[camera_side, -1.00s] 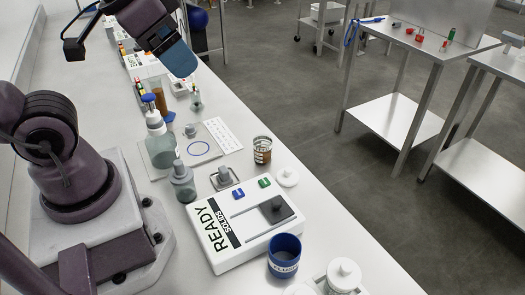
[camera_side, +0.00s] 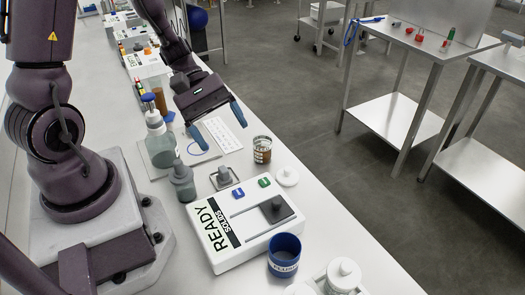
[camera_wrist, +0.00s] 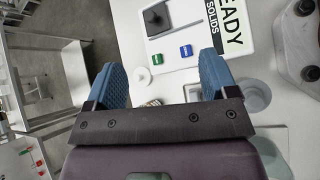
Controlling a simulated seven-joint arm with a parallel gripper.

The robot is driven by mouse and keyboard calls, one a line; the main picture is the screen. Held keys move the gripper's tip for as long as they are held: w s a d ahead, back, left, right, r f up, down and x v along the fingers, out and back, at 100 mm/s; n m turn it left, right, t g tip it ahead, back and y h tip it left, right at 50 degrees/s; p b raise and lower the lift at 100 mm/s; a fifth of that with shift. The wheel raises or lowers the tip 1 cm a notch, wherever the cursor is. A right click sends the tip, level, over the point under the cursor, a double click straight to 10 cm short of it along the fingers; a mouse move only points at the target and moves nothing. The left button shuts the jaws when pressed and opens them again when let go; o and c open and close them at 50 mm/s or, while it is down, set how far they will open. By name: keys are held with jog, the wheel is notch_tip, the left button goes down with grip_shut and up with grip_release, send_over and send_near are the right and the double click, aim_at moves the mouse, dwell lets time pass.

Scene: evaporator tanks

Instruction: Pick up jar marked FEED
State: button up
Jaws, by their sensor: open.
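A clear jar with brown contents and a label (camera_side: 262,149) stands upright on the bench in the side view; I cannot read its label. In the wrist view my gripper (camera_wrist: 162,62) points at the bench by the READY device. A small part of something, perhaps the jar, shows low between the fingers, mostly hidden by the gripper body.
The white READY SOLIDS device (camera_side: 220,262) lies near the jar. A white lid (camera_side: 288,176) lies beside the jar. A wash bottle (camera_side: 160,142) and a grey bottle (camera_side: 183,184) stand to the left. The bench edge is close to the jar's right.

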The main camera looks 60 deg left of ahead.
aim_at(262, 148)
jog(key=w+a+f+n+t+y, duration=0.4)
jog(key=w+a+f+n+t, duration=0.5)
jog(key=n, duration=0.7)
jog(key=shift+t, duration=0.6)
notch_tip(262, 148, down, 5)
jog(key=shift+w+a+f, duration=0.1)
jog(key=shift+w+a, duration=0.05)
jog(key=x, duration=0.5)
jog(key=shift+f, duration=0.1)
jog(key=shift+c, duration=0.4)
jog(key=c, duration=1)
